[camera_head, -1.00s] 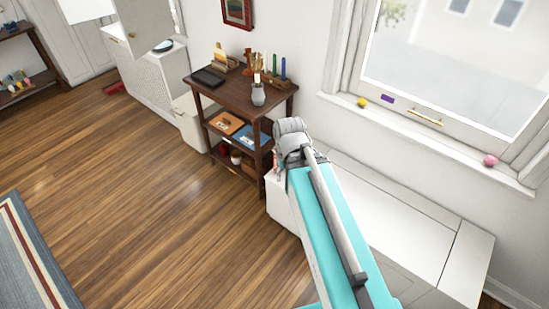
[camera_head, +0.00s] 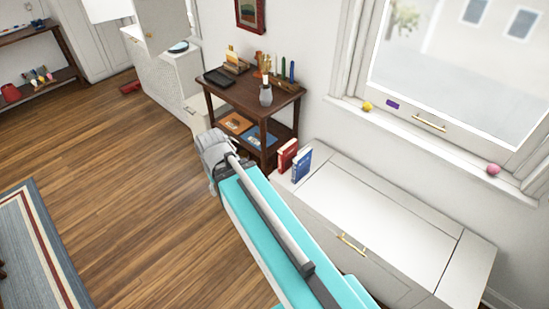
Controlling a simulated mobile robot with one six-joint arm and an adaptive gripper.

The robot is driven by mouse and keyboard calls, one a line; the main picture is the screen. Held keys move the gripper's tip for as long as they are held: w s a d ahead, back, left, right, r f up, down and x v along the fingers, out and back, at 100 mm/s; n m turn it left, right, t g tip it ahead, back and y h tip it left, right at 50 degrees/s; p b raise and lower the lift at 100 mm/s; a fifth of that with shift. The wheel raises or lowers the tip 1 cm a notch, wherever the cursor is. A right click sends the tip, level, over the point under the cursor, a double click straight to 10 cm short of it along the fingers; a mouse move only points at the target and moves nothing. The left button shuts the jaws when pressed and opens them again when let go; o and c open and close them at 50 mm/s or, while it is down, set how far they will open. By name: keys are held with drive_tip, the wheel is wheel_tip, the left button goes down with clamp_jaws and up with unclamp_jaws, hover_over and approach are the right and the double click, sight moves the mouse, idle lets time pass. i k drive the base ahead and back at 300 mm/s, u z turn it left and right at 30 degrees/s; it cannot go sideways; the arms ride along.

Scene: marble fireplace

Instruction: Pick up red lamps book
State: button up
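A red book (camera_head: 287,155) stands upright at the left end of the white bench, close to a blue book (camera_head: 301,165) on its right. I cannot read a title on the red book. My gripper (camera_head: 214,160) is at the end of my arm, left of the books and apart from them, over the floor in the picture. Its fingers are turned away and too small to make out, so I cannot tell if it is open or holds anything.
The white bench (camera_head: 377,215) has a clear top under the window. A dark wooden shelf table (camera_head: 240,95) stands behind my gripper, with candles, a vase (camera_head: 265,96) and other items on top, and orange and blue items on its lower shelf. Open wooden floor lies left.

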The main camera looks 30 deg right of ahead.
sight(288, 151)
drive_tip(key=u, duration=0.9)
drive_tip(key=k, duration=0.75)
drive_tip(key=z, duration=1.55)
drive_tip(key=i, duration=0.25)
